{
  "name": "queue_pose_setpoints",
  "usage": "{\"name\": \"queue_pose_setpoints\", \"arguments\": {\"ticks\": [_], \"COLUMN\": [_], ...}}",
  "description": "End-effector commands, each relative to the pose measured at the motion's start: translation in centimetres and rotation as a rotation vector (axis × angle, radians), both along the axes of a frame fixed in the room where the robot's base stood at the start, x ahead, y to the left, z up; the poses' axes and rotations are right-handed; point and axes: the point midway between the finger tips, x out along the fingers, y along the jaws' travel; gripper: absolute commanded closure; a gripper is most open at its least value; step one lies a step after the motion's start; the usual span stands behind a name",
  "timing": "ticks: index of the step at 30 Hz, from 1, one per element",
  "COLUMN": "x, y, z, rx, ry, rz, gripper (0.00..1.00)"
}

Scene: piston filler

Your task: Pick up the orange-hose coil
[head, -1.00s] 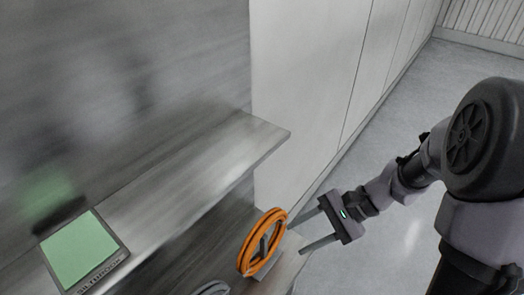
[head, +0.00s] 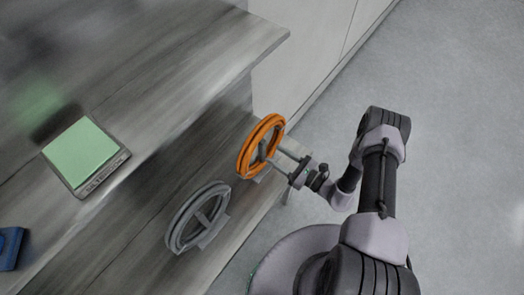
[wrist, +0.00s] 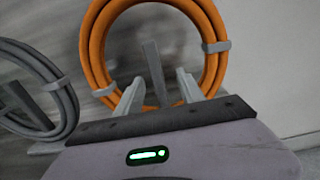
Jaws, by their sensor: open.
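The orange-hose coil (head: 261,146) stands upright on a grey holder on the lower shelf, near its right end. In the wrist view the orange coil (wrist: 97,45) fills the upper middle, with grey ties around it and the holder's upright post (wrist: 153,75) inside the ring. My gripper (head: 277,158) is open at the coil's right side, its fingers pointing at the coil. In the wrist view my gripper's fingers (wrist: 158,90) overlap the coil's lower part, one on each side of the post. I cannot tell whether they touch the hose.
A grey hose coil (head: 198,217) stands on its own holder left of the orange one; it shows at the wrist view's left edge (wrist: 62,103). A green-topped device (head: 85,157) sits on the upper shelf (head: 190,70). A blue item (head: 10,247) is at far left. Open floor (head: 450,130) lies right.

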Motion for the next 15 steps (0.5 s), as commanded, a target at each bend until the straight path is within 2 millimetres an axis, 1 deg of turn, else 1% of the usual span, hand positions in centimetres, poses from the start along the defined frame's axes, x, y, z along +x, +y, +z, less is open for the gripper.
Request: {"name": "queue_pose_setpoints", "arguments": {"ticks": [4, 9, 12, 15], "x": [0.9, 2.3, 3.2, 3.4], "y": [1.4, 4.5, 5.4, 5.7], "z": [-0.1, -0.1, 0.1, 0.2], "rx": [0.001, 0.001, 0.0, 0.001], "ry": [0.0, -0.001, -0.001, -0.001], "rz": [0.001, 0.005, 0.002, 0.001], "gripper": [0.55, 0.55, 0.55, 0.55]}}
